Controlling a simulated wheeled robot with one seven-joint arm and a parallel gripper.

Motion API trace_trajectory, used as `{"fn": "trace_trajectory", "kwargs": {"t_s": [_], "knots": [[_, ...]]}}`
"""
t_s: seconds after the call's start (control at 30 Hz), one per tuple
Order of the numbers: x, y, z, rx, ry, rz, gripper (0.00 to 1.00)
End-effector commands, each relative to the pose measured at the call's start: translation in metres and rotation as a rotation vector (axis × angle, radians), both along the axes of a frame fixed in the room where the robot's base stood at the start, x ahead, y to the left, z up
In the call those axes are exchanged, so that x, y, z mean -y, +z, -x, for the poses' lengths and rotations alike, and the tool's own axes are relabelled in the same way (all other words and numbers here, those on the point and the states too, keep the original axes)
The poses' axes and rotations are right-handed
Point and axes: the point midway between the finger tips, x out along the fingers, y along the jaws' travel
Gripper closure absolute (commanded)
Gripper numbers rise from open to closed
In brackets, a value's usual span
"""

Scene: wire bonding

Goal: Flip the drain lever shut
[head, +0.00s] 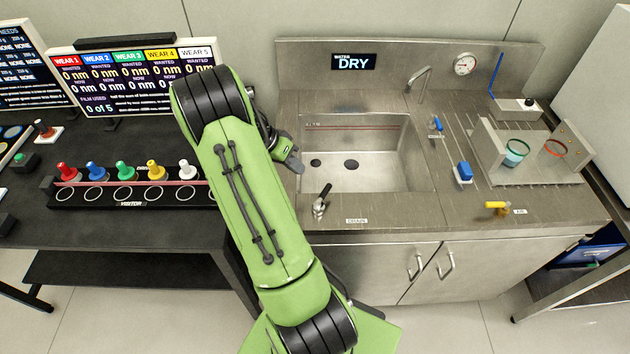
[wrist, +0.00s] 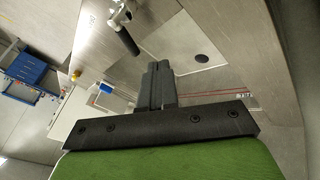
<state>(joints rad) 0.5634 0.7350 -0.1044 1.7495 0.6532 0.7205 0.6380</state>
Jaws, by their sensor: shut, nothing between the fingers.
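The drain lever (head: 321,201) stands on the steel counter at the sink's front left corner, beside a white DRAIN label (head: 356,221). It has a metal base and a black grip, tilted up and to the right in the head view. In the wrist view the lever (wrist: 126,38) shows just beyond and left of the fingertips, apart from them. My gripper (head: 295,164) is over the left rim of the sink, behind the lever. In the wrist view its dark fingers (wrist: 158,70) are together and empty.
The sink basin (head: 380,178) looks empty, and a display (head: 353,63) reads WATER DRY. A blue-handled tap lever (head: 437,124), a blue block (head: 463,172) and a yellow lever (head: 496,206) are on the counter's right. A rack with colored pegs (head: 125,197) stands left of my arm.

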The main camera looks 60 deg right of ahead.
Motion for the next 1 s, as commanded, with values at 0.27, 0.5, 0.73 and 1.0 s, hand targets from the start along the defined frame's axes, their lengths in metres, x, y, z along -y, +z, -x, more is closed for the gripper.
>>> {"fn": "trace_trajectory", "kwargs": {"t_s": [0.27,0.5,0.73,1.0], "knots": [[0.01,-0.036,0.037,-0.001,-0.003,-0.002,1.0],[0.009,-0.04,0.053,0.002,0.001,0.0,1.0],[0.009,-0.04,0.054,0.002,0.002,0.0,1.0],[0.01,-0.04,0.055,0.002,-0.03,0.0,1.0]]}}
